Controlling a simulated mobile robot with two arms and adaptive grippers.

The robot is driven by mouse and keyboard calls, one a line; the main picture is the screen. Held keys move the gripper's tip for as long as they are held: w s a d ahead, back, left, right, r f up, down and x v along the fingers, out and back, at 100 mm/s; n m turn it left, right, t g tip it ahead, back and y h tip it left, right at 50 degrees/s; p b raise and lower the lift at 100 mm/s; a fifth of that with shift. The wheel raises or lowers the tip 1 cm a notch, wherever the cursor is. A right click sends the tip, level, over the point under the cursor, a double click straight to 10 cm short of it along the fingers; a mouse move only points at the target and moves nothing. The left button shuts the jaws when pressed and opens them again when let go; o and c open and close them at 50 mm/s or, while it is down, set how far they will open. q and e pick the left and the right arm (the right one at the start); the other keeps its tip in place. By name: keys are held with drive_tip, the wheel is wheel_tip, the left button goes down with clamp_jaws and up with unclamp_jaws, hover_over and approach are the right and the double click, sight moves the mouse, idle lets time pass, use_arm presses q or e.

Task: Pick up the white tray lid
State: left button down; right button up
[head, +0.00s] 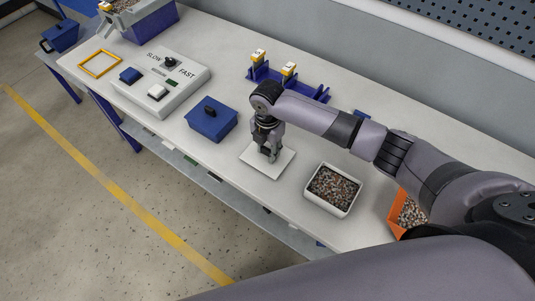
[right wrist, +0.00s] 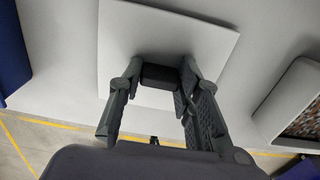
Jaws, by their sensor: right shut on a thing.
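The white tray lid (head: 281,163) is a flat square plate with a dark block-shaped handle (right wrist: 160,82) in its middle. In the head view it is at the front of the white table, between the blue box and the white tray. My right gripper (head: 268,156) points down over the lid, and its fingers are shut on the dark handle. The lid fills the upper middle of the right wrist view (right wrist: 195,42). I cannot tell whether the lid touches the table. My left gripper is not in view.
A white tray (head: 309,196) of mixed bits stands right of the lid, with an orange bin (head: 394,216) beyond. A blue lidded box (head: 211,119) is to the left, then a control box (head: 160,84). A blue rack (head: 262,75) stands behind. The table's front edge is close.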

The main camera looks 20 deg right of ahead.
drive_tip(key=c, duration=0.4)
